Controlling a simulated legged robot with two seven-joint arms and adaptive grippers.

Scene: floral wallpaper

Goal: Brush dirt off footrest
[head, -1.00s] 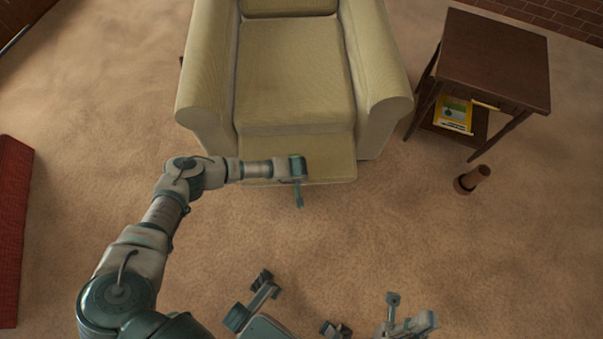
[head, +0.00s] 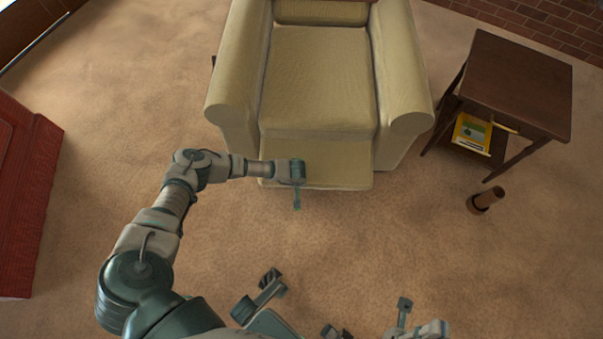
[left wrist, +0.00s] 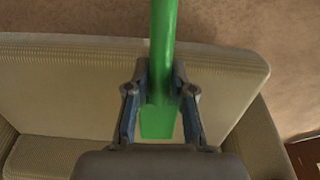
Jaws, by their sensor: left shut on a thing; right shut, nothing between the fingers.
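The footrest (head: 340,165) is the pale green-beige panel sticking out low at the front of the armchair (head: 318,80). It also fills much of the left wrist view (left wrist: 60,90). My left gripper (head: 297,175) is over its front part, near the front edge. In the left wrist view the left gripper (left wrist: 160,110) is shut on a green brush (left wrist: 162,40), of which I see only the long handle-like part. Its bristles are not visible. I cannot make out dirt on the footrest. My right gripper (head: 404,308) is low at the bottom, shut and empty, in partial view.
A dark wooden side table (head: 520,75) stands right of the armchair, with a yellow book (head: 472,132) on its shelf. A brown cylindrical object (head: 486,200) is on the carpet. A red piece of furniture (head: 25,200) is at the left.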

